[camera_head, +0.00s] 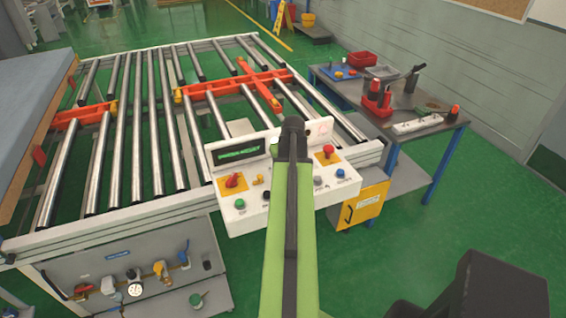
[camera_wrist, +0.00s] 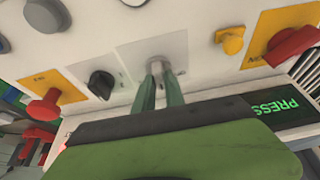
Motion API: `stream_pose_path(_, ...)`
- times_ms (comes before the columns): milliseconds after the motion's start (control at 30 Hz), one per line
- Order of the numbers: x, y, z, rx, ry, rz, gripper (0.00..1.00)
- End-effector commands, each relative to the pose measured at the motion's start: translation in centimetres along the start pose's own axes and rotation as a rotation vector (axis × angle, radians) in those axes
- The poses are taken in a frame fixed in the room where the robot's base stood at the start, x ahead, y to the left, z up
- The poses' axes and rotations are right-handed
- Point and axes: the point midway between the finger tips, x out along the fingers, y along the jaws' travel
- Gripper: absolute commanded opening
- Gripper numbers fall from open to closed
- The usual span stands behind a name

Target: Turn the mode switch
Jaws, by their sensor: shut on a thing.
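The white control panel (camera_head: 245,208) stands at the near end of the roller table. My gripper reaches its face, but the tips are hidden behind my arm in the head view. In the wrist view my gripper (camera_wrist: 160,85) has its two green fingers close together on a small switch at a light grey plate (camera_wrist: 130,52). This appears to be the mode switch; its knob is mostly covered by the fingers, and I cannot read its label or setting. A black knob (camera_wrist: 102,84) sits on the plate beside it, apart from the fingers.
A red rotary switch (camera_head: 233,181) and a yellow switch (camera_head: 257,180) sit left of my arm. A red button (camera_head: 328,151) and a blue button (camera_head: 340,173) sit right. A lit screen (camera_head: 238,151) is behind. A tool table (camera_head: 446,128) stands at the right.

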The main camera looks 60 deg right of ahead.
Motion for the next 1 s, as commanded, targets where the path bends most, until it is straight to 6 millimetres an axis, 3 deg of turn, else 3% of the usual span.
stream_pose_path(33, 0.0, 0.1, -0.1, 0.0, 0.002, 0.003, 0.0)
stream_pose_path(67, 0.0, 0.1, -0.1, 0.0, 0.002, 0.003, 0.16)
stream_pose_path(100, 0.0, 0.1, -0.1, 0.0, 0.002, 0.003, 0.21)
stream_pose_path(233, 0.0, 0.1, 0.0, 0.0, 0.001, 0.002, 0.36)
stream_pose_path(667, -1.0, 0.1, -0.1, 0.0, 0.001, 0.001, 0.36)
stream_pose_path(867, -4.5, 0.1, -0.2, 0.001, 0.001, 0.001, 0.36)
stream_pose_path(1000, -7.9, 0.0, -0.3, 0.0, 0.001, 0.001, 0.36)
